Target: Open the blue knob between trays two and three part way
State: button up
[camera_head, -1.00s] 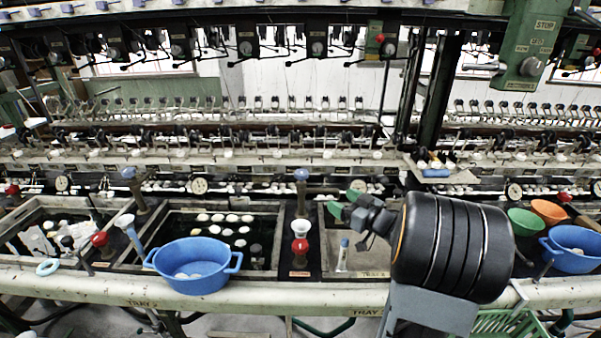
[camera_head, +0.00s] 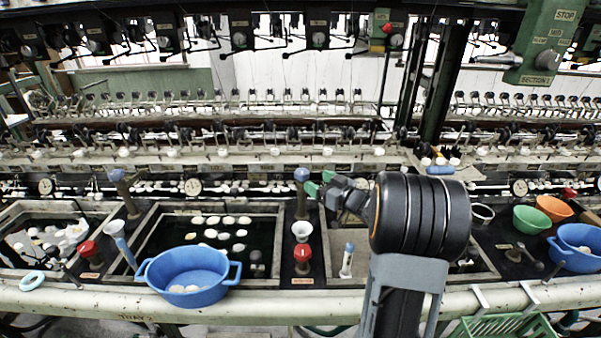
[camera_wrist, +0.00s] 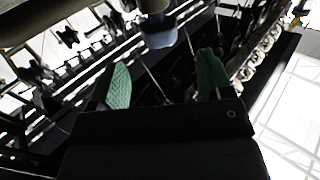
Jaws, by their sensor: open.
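The blue knob (camera_head: 301,175) tops a dark post on the divider between tray two (camera_head: 278,226) and tray three (camera_head: 322,228). My gripper (camera_head: 319,183) has green fingers and comes from the right, its tips just right of the knob. In the wrist view the blue knob (camera_wrist: 158,36) appears beyond the tips of my open gripper (camera_wrist: 163,75), roughly between the two fingers. The fingers look apart from it, with nothing held. My wrist and arm cover part of tray three.
A white cup (camera_head: 301,230) and red knob (camera_head: 302,253) stand on the same divider, nearer the front. Another blue knob (camera_head: 116,175) stands left. A blue basin (camera_head: 187,272) sits at tray two's front. Green (camera_head: 531,219) and orange (camera_head: 556,208) bowls are right.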

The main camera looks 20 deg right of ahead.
aim_at(302, 171)
jog(key=x, duration=0.7)
jog(key=shift+w+a, duration=0.1)
jog(key=shift+w, duration=0.1)
jog(key=c, duration=0.9)
jog(key=shift+p, duration=0.3)
jog(key=shift+y, duration=0.3)
jog(key=n+g+y+p, duration=0.2)
jog(key=y, duration=0.1)
jog(key=shift+r+n, duration=0.15)
jog(key=shift+n, duration=0.25)
jog(key=n+g+y+p, duration=0.2)
jog(key=n+g+y, duration=0.2)
jog(key=g+y, duration=0.1)
jog(key=shift+n, duration=0.3)
jog(key=shift+n+g+p, duration=0.3)
jog(key=shift+g, duration=0.3)
